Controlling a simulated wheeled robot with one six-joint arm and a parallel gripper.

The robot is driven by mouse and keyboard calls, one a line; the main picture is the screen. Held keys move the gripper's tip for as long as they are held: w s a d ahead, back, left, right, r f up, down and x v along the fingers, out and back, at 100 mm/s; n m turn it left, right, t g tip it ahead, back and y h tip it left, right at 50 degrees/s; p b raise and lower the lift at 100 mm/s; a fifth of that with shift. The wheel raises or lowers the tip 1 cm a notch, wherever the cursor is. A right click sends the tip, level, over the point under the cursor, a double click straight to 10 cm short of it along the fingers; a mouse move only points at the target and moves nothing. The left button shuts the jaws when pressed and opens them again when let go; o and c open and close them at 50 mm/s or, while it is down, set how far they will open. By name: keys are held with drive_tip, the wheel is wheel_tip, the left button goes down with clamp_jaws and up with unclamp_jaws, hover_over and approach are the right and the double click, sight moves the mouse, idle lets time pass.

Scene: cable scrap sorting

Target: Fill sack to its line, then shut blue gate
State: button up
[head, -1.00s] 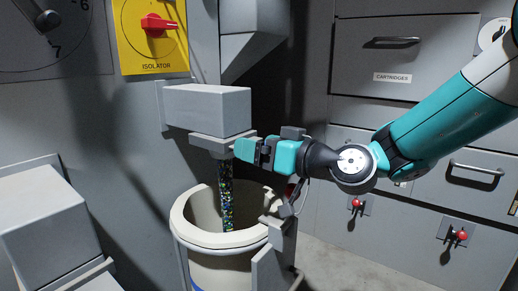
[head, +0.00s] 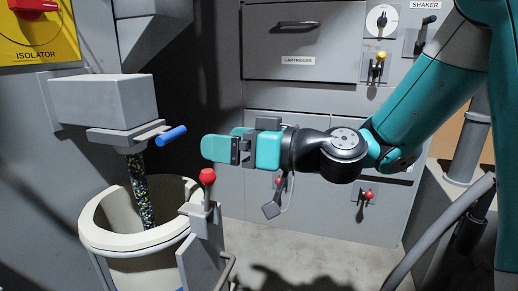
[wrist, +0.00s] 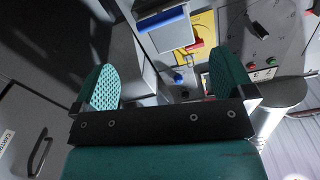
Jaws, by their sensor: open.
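The blue gate's handle (head: 172,135) sticks out to the right from under the grey chute box (head: 105,100). A speckled stream of granules (head: 142,190) runs from the chute down into the sack (head: 125,240), a pale, thick-rimmed open container. The fill level inside is hidden by the near rim. Only a sliver of blue shows at the sack's lower front, so I cannot read the line. My gripper (head: 222,143) is open and empty, just right of the handle and apart from it. The handle also shows ahead of the fingers in the wrist view (wrist: 163,20).
A red-knobbed lever (head: 208,177) stands at the sack's right side, close below my gripper. A yellow isolator panel (head: 40,50) is at upper left. Floor is clear at lower right.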

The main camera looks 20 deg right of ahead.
drive_tip(key=shift+b+v, duration=1.2)
drive_tip(key=shift+v, duration=1.4)
